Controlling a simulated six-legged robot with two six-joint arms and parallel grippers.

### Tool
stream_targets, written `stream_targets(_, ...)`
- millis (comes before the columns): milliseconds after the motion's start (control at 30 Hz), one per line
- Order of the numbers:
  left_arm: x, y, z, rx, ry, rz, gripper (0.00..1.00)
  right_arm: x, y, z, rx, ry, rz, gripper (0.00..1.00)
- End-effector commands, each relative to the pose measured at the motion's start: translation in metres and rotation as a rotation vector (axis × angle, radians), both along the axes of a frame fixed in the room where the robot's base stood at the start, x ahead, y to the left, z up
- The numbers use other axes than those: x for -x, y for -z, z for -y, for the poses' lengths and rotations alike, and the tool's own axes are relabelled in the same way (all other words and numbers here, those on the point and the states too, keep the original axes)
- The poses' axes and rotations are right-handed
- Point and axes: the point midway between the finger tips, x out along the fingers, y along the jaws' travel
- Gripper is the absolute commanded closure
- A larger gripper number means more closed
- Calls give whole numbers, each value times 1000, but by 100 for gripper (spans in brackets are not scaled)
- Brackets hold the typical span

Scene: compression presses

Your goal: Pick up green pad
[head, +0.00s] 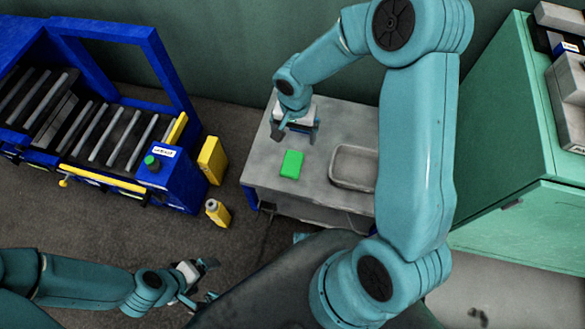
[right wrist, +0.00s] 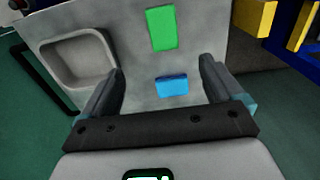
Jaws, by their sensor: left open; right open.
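The green pad (head: 292,164) lies flat on the grey table (head: 262,182), left of the tray. It also shows in the right wrist view (right wrist: 162,28), beyond the fingertips and apart from them. My right gripper (head: 297,132) is open and empty over the table, just behind the green pad in the head view. In the right wrist view a blue pad (right wrist: 172,86) lies on the table between the open fingers of my right gripper (right wrist: 160,75). The blue pad is hard to make out in the head view. My left gripper (head: 207,283) is open and empty at the lower left, away from the table.
A grey tray (head: 354,168) sits on the table right of the green pad. A blue roller conveyor (head: 172,181) stands at left, with yellow posts (head: 212,160) beside it. A green cabinet (head: 500,130) stands at right. Bare tabletop surrounds the green pad.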

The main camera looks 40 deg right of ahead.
Motion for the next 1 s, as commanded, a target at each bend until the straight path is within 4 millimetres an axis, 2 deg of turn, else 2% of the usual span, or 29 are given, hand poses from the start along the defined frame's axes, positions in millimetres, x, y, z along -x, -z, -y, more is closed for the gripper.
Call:
stream_targets(167,0,9,0,0,0,0,12,0,25,0,0,3,-3,6)
stream_targets(400,0,23,0,0,0,0,12,-1,83,-1,-1,1,-2,6)
stream_targets(500,0,27,0,0,0,0,12,-1,101,-1,-2,1,-1,6)
stream_targets(767,0,31,0,0,0,0,12,-1,122,-2,-2,-1,-1,6)
stream_targets(1000,0,39,0,0,0,0,12,-2,160,-4,-3,0,-1,6)
